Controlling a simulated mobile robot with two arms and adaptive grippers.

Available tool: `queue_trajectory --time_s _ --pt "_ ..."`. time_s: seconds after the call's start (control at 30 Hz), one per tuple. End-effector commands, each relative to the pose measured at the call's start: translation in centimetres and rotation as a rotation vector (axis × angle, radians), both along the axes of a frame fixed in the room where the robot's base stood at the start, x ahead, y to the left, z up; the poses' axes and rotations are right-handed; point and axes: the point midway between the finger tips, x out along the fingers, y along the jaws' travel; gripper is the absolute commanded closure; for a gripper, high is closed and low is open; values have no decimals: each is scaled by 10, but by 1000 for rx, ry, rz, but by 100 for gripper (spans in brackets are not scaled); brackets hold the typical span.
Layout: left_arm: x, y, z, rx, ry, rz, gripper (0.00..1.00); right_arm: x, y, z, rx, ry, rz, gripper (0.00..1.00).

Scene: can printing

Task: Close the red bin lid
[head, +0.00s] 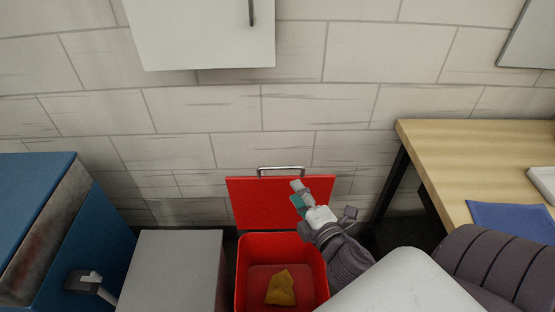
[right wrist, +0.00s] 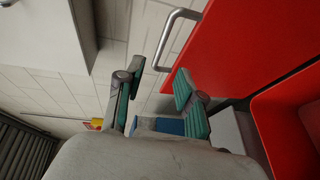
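The red bin (head: 240,272) stands on the floor against the wall. Its red lid (head: 255,205) is open, raised upright behind the bin. A metal handle (head: 281,168) sits on the lid's top edge. The lid (right wrist: 250,40) and handle (right wrist: 170,35) also show in the right wrist view. My right gripper (head: 324,203) is in front of the lid's right part, below the handle. In the right wrist view its fingers (right wrist: 160,78) are apart with nothing between them; the handle is beyond the fingertips. My left gripper is not in view.
A crumpled yellow item (head: 281,288) lies in the bin. A grey box (head: 175,265) and a blue cabinet (head: 35,180) stand to the left. A wooden table (head: 450,150) stands to the right. A white wall cabinet (head: 200,35) hangs above.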

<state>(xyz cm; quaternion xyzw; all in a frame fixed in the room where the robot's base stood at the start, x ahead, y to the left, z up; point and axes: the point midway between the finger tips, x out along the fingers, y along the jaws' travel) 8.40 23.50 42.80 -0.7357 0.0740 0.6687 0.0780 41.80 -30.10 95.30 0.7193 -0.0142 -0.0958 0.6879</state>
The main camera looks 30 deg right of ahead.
Motion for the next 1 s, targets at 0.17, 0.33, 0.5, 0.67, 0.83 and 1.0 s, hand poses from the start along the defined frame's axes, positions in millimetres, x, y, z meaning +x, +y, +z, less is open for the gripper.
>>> queue_trajectory --time_s 0.17,0.33,0.5,0.67,0.83,1.0 --pt "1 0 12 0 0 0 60 40 -6 0 -1 -4 -1 63" --pt "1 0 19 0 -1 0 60 74 -12 -6 2 -1 -1 63" --pt "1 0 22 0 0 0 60 98 -16 -11 3 0 -2 63" --pt "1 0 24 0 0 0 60 109 -17 -13 4 -1 -1 63" --pt "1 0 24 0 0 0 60 112 -18 -14 4 0 -1 63" --pt "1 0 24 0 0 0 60 111 -18 -14 4 0 -1 68"
